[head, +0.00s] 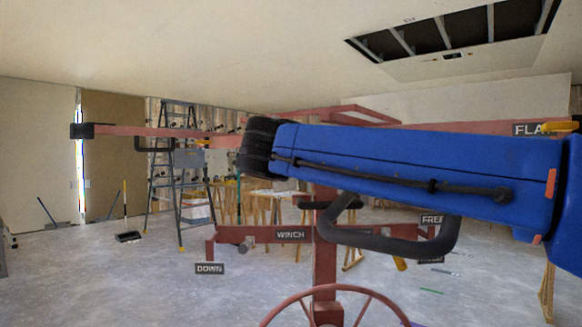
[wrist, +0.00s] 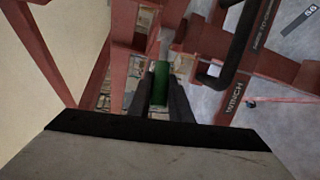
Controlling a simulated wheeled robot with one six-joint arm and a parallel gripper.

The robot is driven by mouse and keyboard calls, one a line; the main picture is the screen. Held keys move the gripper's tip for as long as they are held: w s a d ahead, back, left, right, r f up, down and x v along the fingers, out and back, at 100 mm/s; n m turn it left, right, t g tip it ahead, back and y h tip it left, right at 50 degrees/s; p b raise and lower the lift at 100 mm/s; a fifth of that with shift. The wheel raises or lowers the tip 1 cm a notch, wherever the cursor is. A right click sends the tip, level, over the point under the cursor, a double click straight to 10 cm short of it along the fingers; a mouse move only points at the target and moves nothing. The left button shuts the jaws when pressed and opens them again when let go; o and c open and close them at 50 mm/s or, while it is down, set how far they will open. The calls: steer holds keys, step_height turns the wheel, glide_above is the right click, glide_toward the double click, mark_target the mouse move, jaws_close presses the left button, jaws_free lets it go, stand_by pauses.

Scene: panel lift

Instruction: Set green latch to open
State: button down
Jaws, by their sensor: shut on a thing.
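The green latch (wrist: 160,71) shows in the wrist view as a short upright green piece. The two dark fingers of my gripper (wrist: 159,92) are shut on it, one on each side. The fingers hide part of its lower end, and I cannot tell which setting it stands at. In the head view my blue arm stretches across the right half and hides the latch and my gripper. The red panel lift (head: 325,262) stands in front of me, and its red beams (wrist: 88,75) surround the latch in the wrist view.
A WINCH label (head: 290,235), a DOWN label (head: 209,268) and a FREE label (head: 432,219) sit on or near the lift. A red wheel (head: 330,291) is low in front. A stepladder (head: 178,180) stands behind at left. Open floor (head: 90,285) lies at lower left.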

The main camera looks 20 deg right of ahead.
steer(key=shift+s+d+n+t+y, duration=0.3)
steer(key=shift+s+n+y, duration=0.2)
steer(key=shift+n+y, duration=0.4)
steer(key=shift+s+d+n+t+y, duration=0.3)
steer(key=shift+s+n+y, duration=0.25)
steer(key=shift+y, duration=0.6)
steer(key=shift+s+d+n+t+y, duration=0.2)
steer(key=shift+s+d+n+y, duration=0.2)
steer(key=shift+n+y, duration=0.5)
steer(key=shift+s+d+n+y, duration=0.15)
steer(key=shift+s+n+y, duration=0.2)
steer(key=shift+y, duration=0.5)
steer(key=c, duration=1.6)
jaws_free()
steer(key=shift+c, duration=0.2)
steer(key=shift+w+a+h, duration=0.2)
steer(key=shift+a+h, duration=0.05)
steer(key=shift+h, duration=0.15)
